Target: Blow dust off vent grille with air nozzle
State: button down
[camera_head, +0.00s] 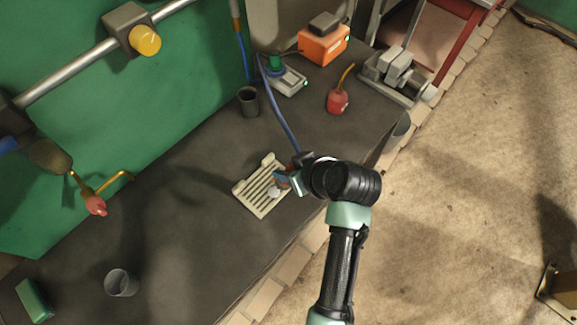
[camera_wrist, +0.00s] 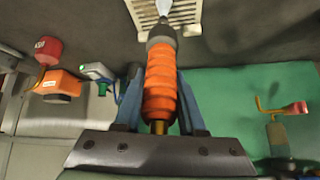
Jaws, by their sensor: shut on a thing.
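The cream vent grille (camera_head: 248,189) lies on the dark bench top near its front edge. It shows slats and two raised tabs, and my gripper covers part of its right side. My gripper (camera_head: 294,181) is above the grille's right side, shut on the air nozzle. In the wrist view the nozzle (camera_wrist: 160,85) has an orange ribbed body between blue fingers, with a grey collar and a pale tip. The tip (camera_wrist: 164,8) points at the grille (camera_wrist: 143,14) and overlaps its slats. Whether it touches them I cannot tell. Dust is not clearly visible.
A blue hose (camera_head: 281,112) runs across the bench to my gripper. A dark cup (camera_head: 248,102), red oil can (camera_head: 338,101), orange box (camera_head: 322,46) and vise (camera_head: 396,72) stand behind. A glass (camera_head: 121,283) and green block (camera_head: 34,299) are front left. Bench left of the grille is clear.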

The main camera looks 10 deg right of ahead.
jog(key=shift+w+d+b, duration=0.35)
jog(key=shift+w+d, duration=0.35)
jog(key=shift+d, duration=0.25)
jog(key=shift+w+d+b, duration=0.35)
jog(key=shift+w+d, duration=0.35)
jog(key=shift+d, duration=0.2)
dwell(0.3)
jog(key=shift+w+a+b, duration=0.15)
jog(key=shift+w+a, duration=0.45)
jog(key=shift+w, duration=0.2)
jog(key=shift+w+a+b, duration=0.15)
jog(key=shift+w+a, duration=0.4)
jog(key=shift+w, duration=0.2)
jog(key=shift+s, duration=0.1)
jog(key=shift+s+a+p, duration=0.6)
jog(key=shift+s+a, duration=0.05)
jog(key=shift+a, duration=0.25)
jog(key=shift+s+a+p, duration=0.6)
jog(key=shift+s+a, duration=0.05)
jog(key=shift+a, duration=0.25)
jog(key=shift+s+a+p, duration=0.5)
jog(key=shift+s+a, duration=0.15)
jog(key=shift+a, duration=0.3)
jog(key=shift+s+a+p, duration=0.5)
jog(key=shift+s+a, duration=0.15)
jog(key=shift+a, duration=0.25)
